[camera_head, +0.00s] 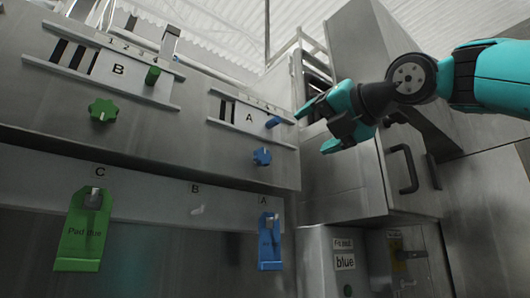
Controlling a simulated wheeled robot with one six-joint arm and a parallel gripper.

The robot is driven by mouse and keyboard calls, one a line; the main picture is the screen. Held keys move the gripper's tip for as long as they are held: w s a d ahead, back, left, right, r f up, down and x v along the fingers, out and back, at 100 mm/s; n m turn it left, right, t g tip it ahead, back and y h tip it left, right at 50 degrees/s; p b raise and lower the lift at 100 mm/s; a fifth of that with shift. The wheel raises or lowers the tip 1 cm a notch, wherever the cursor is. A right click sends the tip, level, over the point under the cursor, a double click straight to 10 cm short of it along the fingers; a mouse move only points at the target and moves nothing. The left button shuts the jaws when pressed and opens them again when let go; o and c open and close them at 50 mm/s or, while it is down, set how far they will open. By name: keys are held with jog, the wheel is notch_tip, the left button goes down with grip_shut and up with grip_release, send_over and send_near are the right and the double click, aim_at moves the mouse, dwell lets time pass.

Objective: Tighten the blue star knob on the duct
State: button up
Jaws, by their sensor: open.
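The blue star knob (262,156) sits on the metal duct face (150,120), below the slide plate marked A. My gripper (312,128) is right of the knob and a little higher in the picture, apart from it. Its teal-tipped fingers are open and point left, with nothing seen between them. A short blue peg (273,122) stands out on plate A (235,112), just above the knob. How tight the knob is cannot be told.
A green star knob (103,110) and green peg (152,75) are at upper left by plate B (118,68). Green (80,238) and blue (269,248) tags hang below. A cabinet (345,170) with a black handle (405,170) stands behind my arm.

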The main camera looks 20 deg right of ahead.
aim_at(265, 156)
jog(key=p+x, duration=0.9)
jog(key=x, duration=0.6)
jog(key=shift+a, duration=0.1)
jog(key=shift+w+a+f+p, duration=0.2)
jog(key=shift+w+p, duration=0.1)
jog(key=shift+w, duration=0.25)
jog(key=c, duration=0.9)
